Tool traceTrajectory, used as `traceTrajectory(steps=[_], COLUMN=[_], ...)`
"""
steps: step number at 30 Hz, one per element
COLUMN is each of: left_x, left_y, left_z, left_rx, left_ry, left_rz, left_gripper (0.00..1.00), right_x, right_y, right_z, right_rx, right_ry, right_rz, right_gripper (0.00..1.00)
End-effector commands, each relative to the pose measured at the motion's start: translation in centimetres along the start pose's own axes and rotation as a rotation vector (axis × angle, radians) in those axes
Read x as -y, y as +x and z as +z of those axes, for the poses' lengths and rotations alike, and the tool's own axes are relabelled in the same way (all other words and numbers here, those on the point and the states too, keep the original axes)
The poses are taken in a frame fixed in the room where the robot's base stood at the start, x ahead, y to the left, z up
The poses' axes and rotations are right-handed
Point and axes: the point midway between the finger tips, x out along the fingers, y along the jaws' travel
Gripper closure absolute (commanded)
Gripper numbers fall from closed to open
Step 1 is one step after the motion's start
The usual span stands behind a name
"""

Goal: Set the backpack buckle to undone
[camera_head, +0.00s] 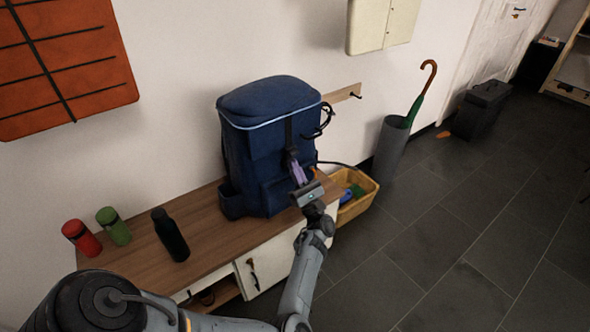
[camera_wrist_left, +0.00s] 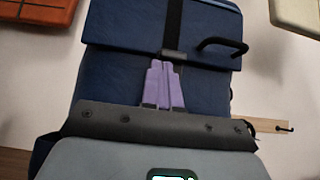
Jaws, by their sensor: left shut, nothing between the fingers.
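A dark blue backpack (camera_head: 265,150) stands upright on the wooden bench top. A black strap (camera_wrist_left: 173,22) runs down its front flap. The dark buckle (camera_wrist_left: 173,55) sits on this strap at the flap's lower edge. It is small, and I cannot tell whether it is fastened. My left gripper (camera_head: 295,165) is in front of the pack, its two purple fingers (camera_wrist_left: 163,66) shut together and empty. The fingertips are just below the buckle in the left wrist view; I cannot tell whether they touch it. My right gripper is not in view.
On the bench (camera_head: 130,248) stand a black bottle (camera_head: 170,235), a green container (camera_head: 114,227) and a red one (camera_head: 82,238). A yellow bin (camera_head: 357,205) and a grey umbrella stand (camera_head: 390,150) are to the right. A black handle loop (camera_wrist_left: 222,46) sticks out near the buckle.

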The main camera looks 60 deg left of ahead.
Motion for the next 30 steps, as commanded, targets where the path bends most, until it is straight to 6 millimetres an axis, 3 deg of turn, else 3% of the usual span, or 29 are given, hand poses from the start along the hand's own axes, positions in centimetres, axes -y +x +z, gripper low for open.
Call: traceTrajectory(steps=[13, 21, 30], left_x=[0.0, -0.1, 0.0], left_y=[0.3, 2.6, 2.6], left_z=[0.3, 1.9, 1.8], left_rx=[0.0, 0.0, 0.001], left_ry=[0.0, 0.001, 0.001], left_rz=[0.001, 0.002, 0.001], left_gripper=[1.0, 1.0, 1.0], right_x=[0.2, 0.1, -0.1], right_y=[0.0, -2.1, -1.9], right_z=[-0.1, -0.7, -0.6], right_rx=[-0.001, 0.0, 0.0], right_ry=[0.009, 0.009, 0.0], right_rz=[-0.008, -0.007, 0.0], right_gripper=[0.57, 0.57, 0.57])
